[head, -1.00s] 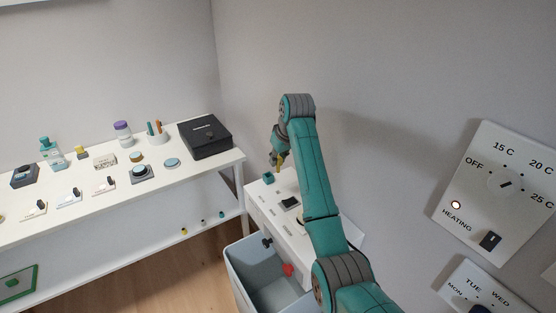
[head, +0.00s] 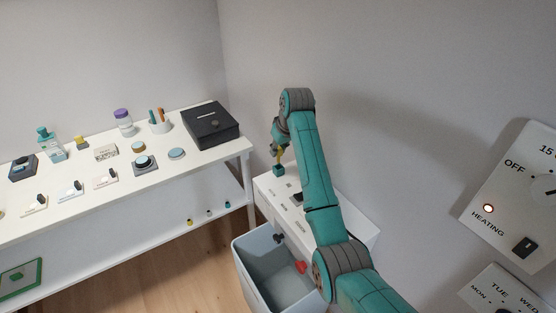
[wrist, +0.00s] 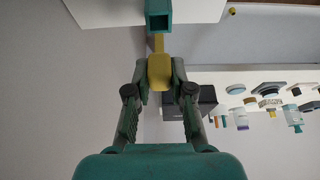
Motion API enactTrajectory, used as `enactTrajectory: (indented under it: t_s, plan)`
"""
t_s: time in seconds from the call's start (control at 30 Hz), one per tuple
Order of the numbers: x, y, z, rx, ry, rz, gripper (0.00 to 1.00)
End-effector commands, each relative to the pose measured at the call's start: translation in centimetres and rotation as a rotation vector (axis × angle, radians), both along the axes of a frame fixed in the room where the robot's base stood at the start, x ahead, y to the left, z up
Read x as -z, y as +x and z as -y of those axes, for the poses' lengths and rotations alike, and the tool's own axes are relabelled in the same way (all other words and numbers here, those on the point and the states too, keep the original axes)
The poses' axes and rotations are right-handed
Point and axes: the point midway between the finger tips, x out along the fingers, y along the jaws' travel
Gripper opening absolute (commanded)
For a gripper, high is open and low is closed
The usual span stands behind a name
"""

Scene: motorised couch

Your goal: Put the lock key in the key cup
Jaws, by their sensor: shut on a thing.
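My gripper (wrist: 160,82) is shut on the yellow lock key (wrist: 160,70), which also shows small in the head view (head: 278,156). The key's thin shaft points away from the fingers. A small square, hollow teal cup, which looks like the key cup (wrist: 158,5), stands on the white cabinet top and also shows in the head view (head: 279,171). My gripper in the head view (head: 277,148) is just above the cup. The shaft's end meets the cup's edge in the wrist view; I cannot tell whether it is inside or only in front.
The white cabinet (head: 312,222) bears a dark part beside my arm. A grey bin (head: 262,287) with a red thing inside stands in front. The white shelf table (head: 215,160) at left holds a black box (head: 210,126) and several small items. A heating panel (head: 520,190) is on the right wall.

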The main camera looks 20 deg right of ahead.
Motion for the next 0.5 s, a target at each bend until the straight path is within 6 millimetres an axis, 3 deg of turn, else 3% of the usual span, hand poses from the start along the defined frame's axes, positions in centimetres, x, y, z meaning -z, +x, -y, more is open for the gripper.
enactTrajectory:
  t_s: [0.3, 0.5]
  plan:
    - [4.3, 0.0, 0.0, 0.0, 0.0, -0.002, 0.0]
    - [4.6, 0.0, 0.0, -0.001, 0.0, 0.0, 0.0]
